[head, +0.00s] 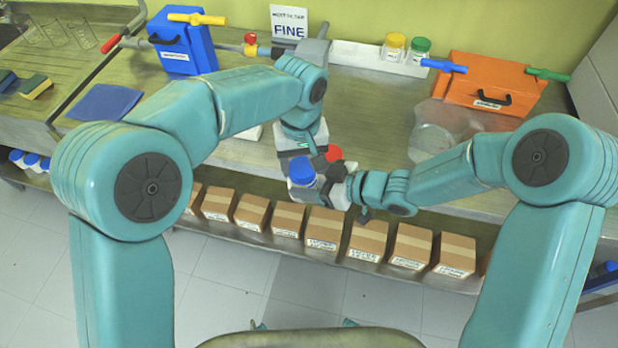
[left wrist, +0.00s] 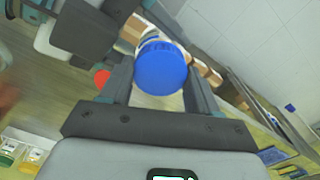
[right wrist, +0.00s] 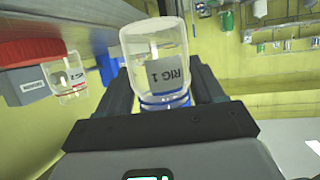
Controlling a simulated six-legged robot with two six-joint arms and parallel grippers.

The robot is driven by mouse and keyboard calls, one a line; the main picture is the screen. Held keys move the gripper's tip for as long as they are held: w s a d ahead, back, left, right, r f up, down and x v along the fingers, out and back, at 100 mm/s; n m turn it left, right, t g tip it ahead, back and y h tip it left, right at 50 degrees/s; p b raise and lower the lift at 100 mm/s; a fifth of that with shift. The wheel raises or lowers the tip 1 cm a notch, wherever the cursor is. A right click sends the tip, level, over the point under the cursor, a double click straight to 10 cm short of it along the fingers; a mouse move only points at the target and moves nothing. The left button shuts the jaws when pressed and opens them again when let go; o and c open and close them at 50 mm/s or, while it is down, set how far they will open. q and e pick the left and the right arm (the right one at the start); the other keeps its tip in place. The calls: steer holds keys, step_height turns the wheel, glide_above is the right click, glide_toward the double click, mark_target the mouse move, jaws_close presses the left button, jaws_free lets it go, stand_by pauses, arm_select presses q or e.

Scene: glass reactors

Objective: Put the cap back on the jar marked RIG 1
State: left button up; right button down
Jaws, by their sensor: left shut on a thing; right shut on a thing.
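The blue cap (head: 301,168) shows at the front edge of the bench, and it fills the space between my left gripper's fingers in the left wrist view (left wrist: 162,68). My left gripper (head: 300,150) is shut on it. The clear jar labelled RIG 1 (right wrist: 155,50) is between the fingers of my right gripper (right wrist: 163,80), which is shut on it. Blue shows at the jar's end nearest the right wrist camera. Cap and jar are in line and close together; whether the cap is seated or a small gap remains cannot be told.
A red round thing (head: 333,154) is close beside the grippers. Cardboard boxes (head: 325,228) line the shelf below. The middle bench is fairly clear.

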arm_select(q)
steer(key=m, duration=2.3)
steer(key=shift+m, duration=0.3)
steer(key=m, duration=0.7)
steer(key=shift+f+m, duration=0.1)
steer(key=shift+m, duration=0.3)
steer(key=m, duration=0.6)
steer(key=shift+m, duration=0.3)
steer(key=o, duration=1.2)
steer(key=shift+c, duration=0.2)
